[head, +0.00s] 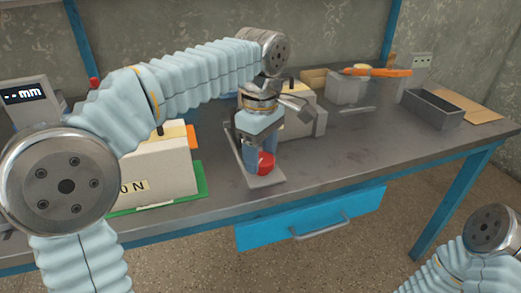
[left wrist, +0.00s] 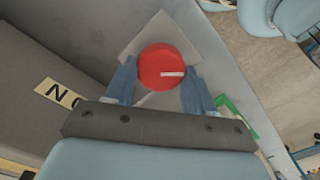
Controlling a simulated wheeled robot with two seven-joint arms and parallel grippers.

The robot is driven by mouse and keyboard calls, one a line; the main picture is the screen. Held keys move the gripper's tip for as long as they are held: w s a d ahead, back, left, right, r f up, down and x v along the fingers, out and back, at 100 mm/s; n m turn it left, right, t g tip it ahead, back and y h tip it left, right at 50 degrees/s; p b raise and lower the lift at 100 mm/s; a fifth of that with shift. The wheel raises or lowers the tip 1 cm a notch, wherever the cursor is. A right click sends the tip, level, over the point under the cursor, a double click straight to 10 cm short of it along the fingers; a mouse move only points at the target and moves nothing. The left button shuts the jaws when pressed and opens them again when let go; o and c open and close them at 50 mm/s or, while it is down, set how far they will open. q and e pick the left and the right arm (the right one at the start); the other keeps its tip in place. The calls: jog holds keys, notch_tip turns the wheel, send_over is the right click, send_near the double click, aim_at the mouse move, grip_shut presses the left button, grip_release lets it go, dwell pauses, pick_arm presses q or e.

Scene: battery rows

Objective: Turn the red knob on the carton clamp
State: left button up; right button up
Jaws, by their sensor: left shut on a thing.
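The red knob (head: 266,164) sits low at the front of the table, over a pale grey plate (head: 266,181) that seems to belong to the clamp. In the left wrist view the knob (left wrist: 160,66) is a round red disc with a short white mark pointing right. My left gripper (head: 261,156) points down and is shut on the knob, with one blue finger on each side of it. The rest of the clamp is largely hidden behind my gripper. My right arm shows at the bottom right, but its gripper is out of view.
A pale box with a lettered label (head: 155,172) stands on a green mat (head: 205,187) left of the knob. Another pale box (head: 301,124) stands behind my gripper. A dark open tray (head: 432,107) and an orange-handled tool (head: 377,72) are farther right. The table's front right is clear.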

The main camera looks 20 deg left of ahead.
pick_arm(q)
jog(key=m, duration=0.4)
jog(key=shift+m, duration=0.3)
jog(key=m, duration=0.3)
jog(key=shift+w+d+m, duration=0.1)
jog(key=shift+m, duration=0.2)
jog(key=m, duration=0.7)
jog(key=shift+d, duration=0.1)
jog(key=m, duration=0.8)
jog(key=shift+d, duration=0.1)
jog(key=m, duration=0.4)
jog(key=shift+s+m, duration=0.2)
jog(key=shift+m, duration=1.7)
